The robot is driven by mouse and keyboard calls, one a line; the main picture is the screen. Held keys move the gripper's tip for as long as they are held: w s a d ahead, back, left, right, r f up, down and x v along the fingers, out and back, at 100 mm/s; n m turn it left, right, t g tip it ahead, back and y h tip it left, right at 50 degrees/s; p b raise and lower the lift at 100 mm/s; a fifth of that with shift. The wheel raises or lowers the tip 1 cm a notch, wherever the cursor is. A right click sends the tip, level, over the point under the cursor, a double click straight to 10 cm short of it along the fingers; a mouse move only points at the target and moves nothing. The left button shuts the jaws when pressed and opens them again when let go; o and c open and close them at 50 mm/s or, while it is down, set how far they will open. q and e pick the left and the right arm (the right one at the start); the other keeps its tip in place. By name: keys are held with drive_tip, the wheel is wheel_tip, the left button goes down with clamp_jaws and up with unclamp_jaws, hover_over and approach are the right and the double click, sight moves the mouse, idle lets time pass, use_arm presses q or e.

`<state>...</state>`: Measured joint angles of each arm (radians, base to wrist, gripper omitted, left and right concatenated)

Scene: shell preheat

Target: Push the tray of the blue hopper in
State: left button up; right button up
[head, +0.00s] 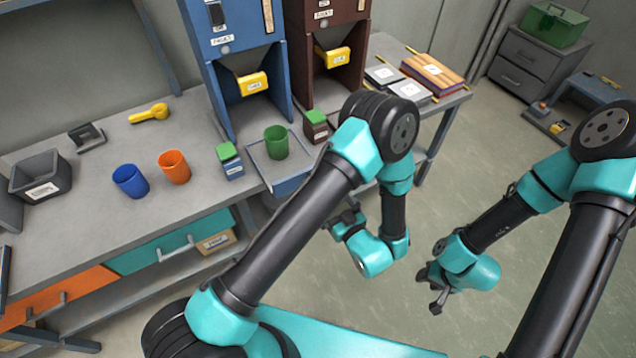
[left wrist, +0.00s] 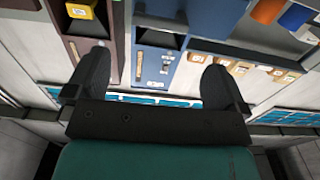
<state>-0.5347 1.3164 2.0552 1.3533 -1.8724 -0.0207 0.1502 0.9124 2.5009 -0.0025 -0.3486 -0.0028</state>
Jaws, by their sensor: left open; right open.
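The blue hopper (head: 226,100) stands on the workbench, with a yellow lever (head: 252,84) on its front. Its tray (head: 262,170) sticks out from the base past the bench edge, and a green cup (head: 276,142) stands in it. My left arm hides part of the tray's right side. My left gripper (head: 340,224) is open and empty, to the right of the tray and apart from it. The blue hopper (left wrist: 152,66) also shows between the spread fingers of my left gripper (left wrist: 155,85) in the left wrist view. My right gripper (head: 437,292) is open and empty over the floor.
A brown hopper (head: 295,50) stands to the right of the blue one. Small green-topped boxes (head: 229,160) (head: 315,126) flank the tray. Blue (head: 130,181) and orange (head: 174,167) cups stand on the bench to the left.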

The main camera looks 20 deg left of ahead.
use_arm(q)
drive_tip(key=x, duration=0.9)
drive_tip(key=shift+w+a, duration=0.15)
drive_tip(key=shift+a, duration=0.05)
drive_tip(key=shift+c, duration=0.4)
drive_tip(key=c, duration=1.1)
